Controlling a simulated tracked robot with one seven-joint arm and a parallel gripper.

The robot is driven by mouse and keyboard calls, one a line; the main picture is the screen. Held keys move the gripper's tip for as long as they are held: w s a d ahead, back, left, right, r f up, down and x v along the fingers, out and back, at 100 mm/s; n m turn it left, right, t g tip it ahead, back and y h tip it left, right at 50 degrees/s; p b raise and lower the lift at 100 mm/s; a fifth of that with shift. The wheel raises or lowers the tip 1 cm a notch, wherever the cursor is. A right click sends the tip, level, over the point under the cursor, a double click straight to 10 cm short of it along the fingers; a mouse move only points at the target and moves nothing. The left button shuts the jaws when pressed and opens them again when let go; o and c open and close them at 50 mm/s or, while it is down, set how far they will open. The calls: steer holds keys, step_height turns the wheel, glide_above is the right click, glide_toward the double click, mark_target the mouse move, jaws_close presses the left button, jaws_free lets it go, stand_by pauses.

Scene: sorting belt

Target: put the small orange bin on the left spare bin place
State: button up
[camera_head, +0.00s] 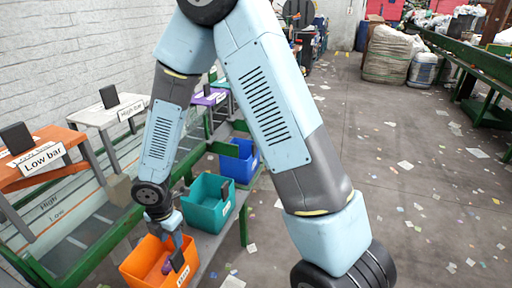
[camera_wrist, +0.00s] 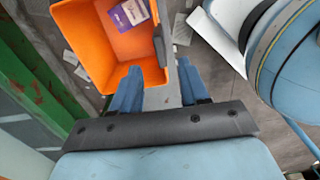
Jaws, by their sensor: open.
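The small orange bin (camera_head: 140,265) stands low at the lower left of the head view, at the near end of a row of bins. It also fills the upper left of the wrist view (camera_wrist: 84,45), with a purple and white item (camera_wrist: 130,12) inside. My gripper (camera_head: 175,255) is over the bin's right side. In the wrist view my gripper (camera_wrist: 159,70) is open, its two blue fingers apart, with the bin's right wall seemingly between them. I cannot tell whether either finger touches it. I cannot make out the left spare bin place.
A teal bin (camera_head: 208,203) and a blue bin (camera_head: 239,161) stand behind the orange bin on a grey bench with green posts. An orange table (camera_head: 40,178) with a "Low bar" sign stands at left. The floor at right is open, littered with scraps.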

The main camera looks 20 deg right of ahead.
steer(key=w+d+r+m+t+h, duration=0.1)
steer(key=w+d+r+m+t, duration=0.25)
steer(key=d+r+m, duration=1.25)
steer(key=s+d+r+m+t, duration=0.1)
steer(key=s+d+r+m, duration=0.4)
steer(key=r, duration=0.5)
steer(key=s+d+r+m+t+y, duration=0.1)
steer(key=s+d+r+m, duration=0.5)
steer(key=s+d+r, duration=0.2)
step_height(320, 180, up, 2)
steer(key=shift+s+d+r+m, duration=0.2)
steer(key=shift+s+d+m, duration=0.1)
steer(key=shift+s, duration=0.5)
